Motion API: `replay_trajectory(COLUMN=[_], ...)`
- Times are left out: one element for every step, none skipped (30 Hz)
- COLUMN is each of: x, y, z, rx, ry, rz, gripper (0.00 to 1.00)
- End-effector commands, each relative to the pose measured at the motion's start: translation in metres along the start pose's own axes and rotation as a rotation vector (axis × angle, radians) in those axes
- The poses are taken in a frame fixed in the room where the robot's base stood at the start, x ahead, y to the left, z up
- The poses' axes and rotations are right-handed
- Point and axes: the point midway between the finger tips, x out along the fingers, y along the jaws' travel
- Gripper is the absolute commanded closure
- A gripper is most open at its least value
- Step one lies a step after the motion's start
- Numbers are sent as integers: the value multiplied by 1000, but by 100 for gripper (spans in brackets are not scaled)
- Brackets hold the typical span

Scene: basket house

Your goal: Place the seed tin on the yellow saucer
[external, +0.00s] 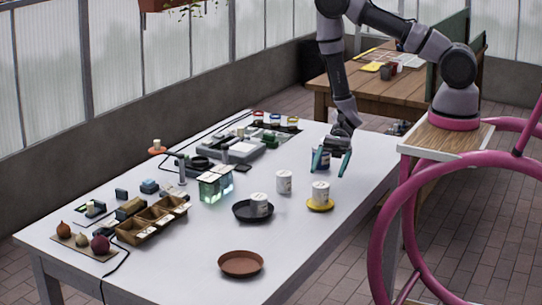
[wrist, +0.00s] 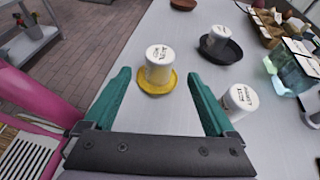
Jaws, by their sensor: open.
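A white tin (external: 320,190) stands upright on the yellow saucer (external: 320,206); in the wrist view this tin (wrist: 158,68) and saucer (wrist: 152,90) lie ahead, between the fingertip directions. A second white tin (external: 260,204) stands on a black saucer (external: 243,212). A third white tin (external: 284,182) stands on the bare table; it shows beside the right finger in the wrist view (wrist: 238,98). I cannot tell from the lettering which is the seed tin. My gripper (external: 328,174) is open, above the table beyond the yellow saucer.
A terracotta saucer (external: 240,263) lies near the table's front. Glass jars (external: 214,184), a wooden compartment box (external: 152,218) and several small items fill the left side. The white tabletop (external: 310,240) is clear at front right. A wooden bench (external: 375,90) stands behind.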

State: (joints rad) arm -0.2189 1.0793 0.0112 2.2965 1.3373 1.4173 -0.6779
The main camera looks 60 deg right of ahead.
Motion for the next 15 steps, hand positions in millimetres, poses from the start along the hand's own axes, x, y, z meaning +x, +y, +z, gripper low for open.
replay_trajectory(x=[-2, -3, -3, -4, -4, -3, -3, -4, -5, -7, -10, -15, -20, -26, -35], y=[0, 0, 0, 0, 0, 0, 0, 0, -1, -3, -5, -8, -10, -12, -15], z=[0, 0, 0, 0, 0, 0, 0, 1, 4, 8, 13, 23, 32, 42, 56], rx=[0, 1, 0, 0, 0, 0, 0, -3, -10, -20, -34, -58, -81, -109, -150], ry=[0, 0, 0, 0, 0, 0, 0, 0, -1, -1, -1, -1, 0, 2, 7], rz=[-1, 0, 0, 1, 1, 1, 1, 2, 4, 7, 11, 19, 27, 37, 52], gripper=[10, 10, 10, 10, 10, 10, 10, 10, 10, 10, 10, 10, 10, 10, 10])
